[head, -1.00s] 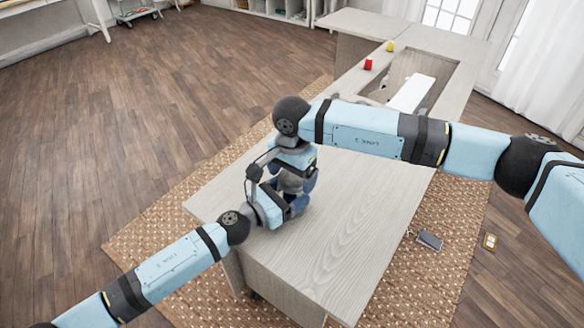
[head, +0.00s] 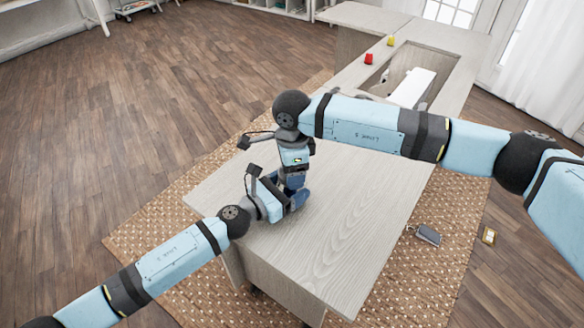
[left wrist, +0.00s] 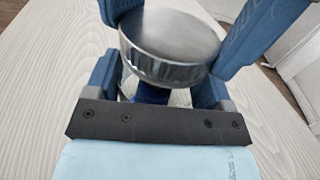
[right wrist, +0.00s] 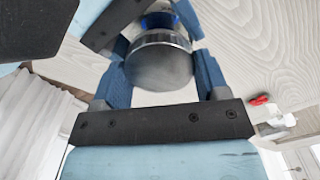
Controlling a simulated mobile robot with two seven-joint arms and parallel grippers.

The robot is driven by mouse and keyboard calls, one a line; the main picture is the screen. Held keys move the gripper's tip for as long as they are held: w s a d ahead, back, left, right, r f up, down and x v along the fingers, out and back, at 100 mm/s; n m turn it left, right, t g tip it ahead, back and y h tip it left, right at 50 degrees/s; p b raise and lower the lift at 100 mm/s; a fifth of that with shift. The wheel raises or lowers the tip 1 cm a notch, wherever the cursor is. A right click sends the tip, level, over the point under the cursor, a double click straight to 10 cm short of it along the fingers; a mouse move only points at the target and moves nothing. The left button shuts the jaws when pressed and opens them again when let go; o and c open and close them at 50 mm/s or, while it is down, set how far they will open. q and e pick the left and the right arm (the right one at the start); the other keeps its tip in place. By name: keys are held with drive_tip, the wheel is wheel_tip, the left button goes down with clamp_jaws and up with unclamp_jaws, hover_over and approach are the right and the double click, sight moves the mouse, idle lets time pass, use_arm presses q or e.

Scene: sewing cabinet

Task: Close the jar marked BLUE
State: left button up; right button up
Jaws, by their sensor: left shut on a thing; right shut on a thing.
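A silver metal lid (left wrist: 170,38) sits over a jar in the left wrist view, and a dark blue part of the jar (left wrist: 152,93) shows beneath it. The lid also shows between my right fingers in the right wrist view (right wrist: 158,68). My right gripper (head: 295,181) points down from above and is shut on the lid. My left gripper (head: 300,198) comes in low from the side and is shut on the jar body. The grippers mostly hide the jar in the head view. I cannot read a label or tell whether the lid is fully seated.
The pale wood cabinet top (head: 350,225) is clear in front and to the right. A red object (head: 369,59) and a yellow object (head: 391,41) stand farther back beside a recess with a white machine (head: 412,88). A dark flat item (head: 428,235) lies on the woven rug.

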drive_tip(key=m, duration=1.2)
drive_tip(key=shift+m, duration=0.4)
drive_tip(key=o, duration=1.1)
wheel_tip(320, 180, up, 12)
